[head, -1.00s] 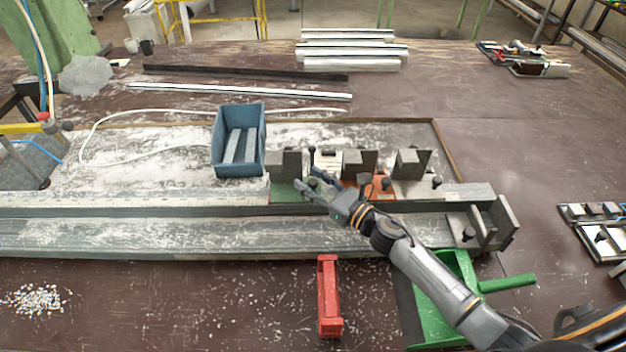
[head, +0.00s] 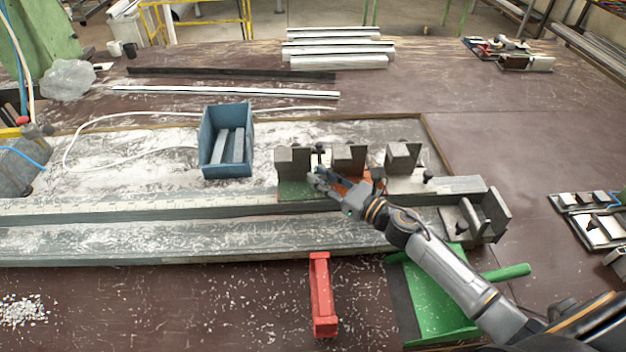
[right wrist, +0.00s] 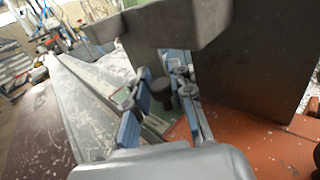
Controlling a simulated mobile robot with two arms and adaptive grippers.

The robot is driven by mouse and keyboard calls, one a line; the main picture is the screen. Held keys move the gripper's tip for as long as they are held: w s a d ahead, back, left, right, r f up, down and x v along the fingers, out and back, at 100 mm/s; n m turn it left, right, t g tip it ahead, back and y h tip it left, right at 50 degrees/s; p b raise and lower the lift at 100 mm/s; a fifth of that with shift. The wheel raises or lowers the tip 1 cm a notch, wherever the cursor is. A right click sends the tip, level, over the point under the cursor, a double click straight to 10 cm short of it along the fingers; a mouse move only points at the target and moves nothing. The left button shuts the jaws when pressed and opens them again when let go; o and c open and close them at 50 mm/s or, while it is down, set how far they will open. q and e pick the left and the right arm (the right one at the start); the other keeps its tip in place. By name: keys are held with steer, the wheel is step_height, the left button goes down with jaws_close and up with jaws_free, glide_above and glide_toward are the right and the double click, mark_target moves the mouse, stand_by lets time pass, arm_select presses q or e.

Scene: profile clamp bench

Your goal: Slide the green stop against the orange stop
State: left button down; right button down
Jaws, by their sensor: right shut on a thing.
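The green stop (head: 292,163), a dark grey block on a green base, sits on the rail left of the orange stop (head: 345,158), a similar block on an orange base. A narrow gap shows between their blocks; my gripper partly hides their bases, so I cannot tell whether these touch. My right gripper (head: 317,180) is at the green stop's front right side, shut on it. In the right wrist view, dark knobs show near the fingers (right wrist: 160,84), and the orange base (right wrist: 265,140) fills the lower right. My left gripper is not in view.
A third grey stop (head: 402,157) stands right of the orange one. A blue bin (head: 203,142) holding grey bars stands behind the rail. An end bracket (head: 490,213), a green tool (head: 435,300) and a red block (head: 321,295) are nearby. The rail's left length is clear.

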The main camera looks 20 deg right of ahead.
steer(key=c, duration=1.2)
jaws_free()
steer(key=shift+o, duration=0.2)
steer(key=shift+d, duration=0.1)
steer(key=shift+v, duration=4.05)
